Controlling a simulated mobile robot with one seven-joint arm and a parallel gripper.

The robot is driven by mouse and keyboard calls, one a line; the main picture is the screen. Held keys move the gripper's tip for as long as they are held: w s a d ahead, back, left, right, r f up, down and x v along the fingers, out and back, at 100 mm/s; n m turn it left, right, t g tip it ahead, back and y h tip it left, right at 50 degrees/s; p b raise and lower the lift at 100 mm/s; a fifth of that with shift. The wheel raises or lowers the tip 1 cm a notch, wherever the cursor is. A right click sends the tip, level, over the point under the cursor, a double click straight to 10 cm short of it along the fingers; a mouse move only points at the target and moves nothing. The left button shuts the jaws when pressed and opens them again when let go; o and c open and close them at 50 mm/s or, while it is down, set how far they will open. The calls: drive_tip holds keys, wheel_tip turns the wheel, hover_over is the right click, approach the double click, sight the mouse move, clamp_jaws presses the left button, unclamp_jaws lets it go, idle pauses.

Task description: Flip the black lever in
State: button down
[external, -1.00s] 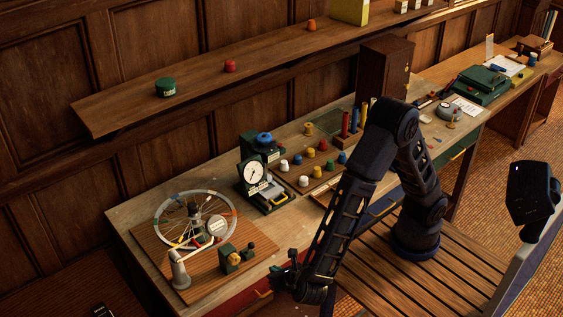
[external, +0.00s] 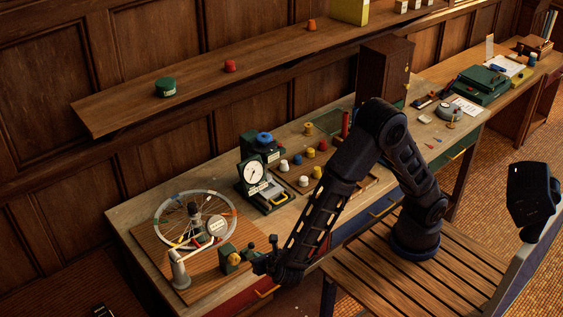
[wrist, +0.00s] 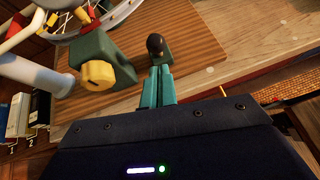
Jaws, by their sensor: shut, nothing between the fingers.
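The black lever (wrist: 155,45) shows in the wrist view as a rounded black knob just beyond my fingertips, beside a green bracket. Its lower part is hidden. My gripper (wrist: 157,72) has its two teal fingers shut together, with nothing between them, pointing at the lever. I cannot tell whether they touch it. In the external view my gripper (external: 255,259) is low over the right side of the wooden board, close beside the small green fixture (external: 229,256) that carries a yellow knob (wrist: 97,76).
A spoked wheel (external: 184,200) and a white post (external: 180,272) stand on the same wooden board (external: 156,252). A dial gauge (external: 253,173) and several coloured knobs are farther along the bench. The board's right part (wrist: 199,45) is bare.

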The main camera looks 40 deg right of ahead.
sight(251, 246)
drive_tip(key=shift+w+d+r, duration=0.15)
drive_tip(key=shift+w, duration=0.5)
drive_tip(key=shift+w, duration=0.1)
drive_tip(key=shift+w+r+g, duration=0.15)
drive_tip(key=shift+r+g, duration=0.1)
drive_tip(key=shift+g, duration=0.15)
drive_tip(key=shift+w, duration=0.1)
drive_tip(key=shift+w+r+g, duration=0.5)
drive_tip(key=shift+w+g, duration=0.1)
drive_tip(key=shift+g, duration=0.2)
drive_tip(key=shift+w+r+g, duration=0.25)
drive_tip(key=shift+w+g, duration=0.25)
drive_tip(key=shift+g, duration=0.1)
drive_tip(key=shift+w+r+g, duration=0.25)
drive_tip(key=shift+w+g, duration=0.25)
drive_tip(key=shift+g, duration=0.1)
drive_tip(key=shift+w+r+n+g, duration=0.15)
drive_tip(key=shift+w+r+g, duration=0.05)
drive_tip(key=shift+w+g, duration=0.8)
drive_tip(key=shift+w+r+n+g, duration=0.15)
drive_tip(key=shift+w+g, duration=0.75)
drive_tip(key=shift+g, duration=0.2)
drive_tip(key=shift+w, duration=0.4)
drive_tip(key=shift+w, duration=0.1)
